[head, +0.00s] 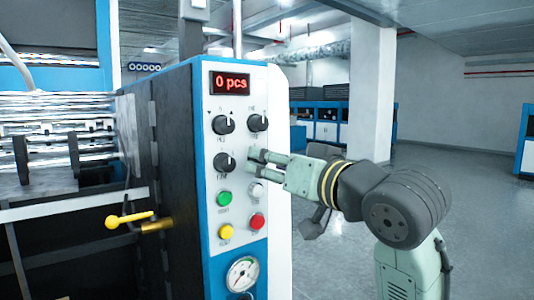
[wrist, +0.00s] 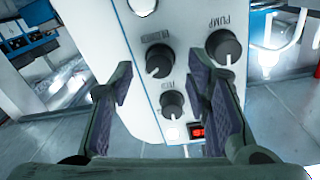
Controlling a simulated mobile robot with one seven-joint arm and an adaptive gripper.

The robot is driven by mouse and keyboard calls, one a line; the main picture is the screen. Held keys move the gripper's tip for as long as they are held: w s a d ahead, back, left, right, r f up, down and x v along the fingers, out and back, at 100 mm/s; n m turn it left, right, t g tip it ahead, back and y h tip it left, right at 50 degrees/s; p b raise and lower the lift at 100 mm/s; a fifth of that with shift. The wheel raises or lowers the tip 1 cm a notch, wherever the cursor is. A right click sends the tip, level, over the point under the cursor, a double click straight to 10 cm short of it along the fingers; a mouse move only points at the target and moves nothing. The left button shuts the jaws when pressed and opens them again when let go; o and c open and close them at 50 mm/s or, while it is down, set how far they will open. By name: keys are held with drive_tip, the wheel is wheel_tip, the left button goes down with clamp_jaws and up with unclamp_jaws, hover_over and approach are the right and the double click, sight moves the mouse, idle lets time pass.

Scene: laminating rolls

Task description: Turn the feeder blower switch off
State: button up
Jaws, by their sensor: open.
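The control panel (head: 238,190) carries dark rotary knobs. In the wrist view, one knob (wrist: 160,60) has a small blurred label that may read blower; I take it as the feeder blower switch. It lies in the gap between my fingers, and a gap to them shows. A knob labelled pump (wrist: 224,48) is by the right finger, and another knob (wrist: 172,104) is below. My gripper (head: 255,161) is open and empty, close to the panel's right side; in the head view it hides the spot behind it. The switch's setting is too small to read.
A red display (head: 230,82) reads 0 pcs at the panel's top. Green (head: 224,198), white (head: 256,190), yellow (head: 226,231) and red (head: 257,221) buttons and a gauge (head: 243,274) are below my gripper. A yellow lever (head: 130,219) sticks out at left. The floor at right is clear.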

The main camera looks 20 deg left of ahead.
drive_tip(key=shift+x, duration=1)
clamp_jaws()
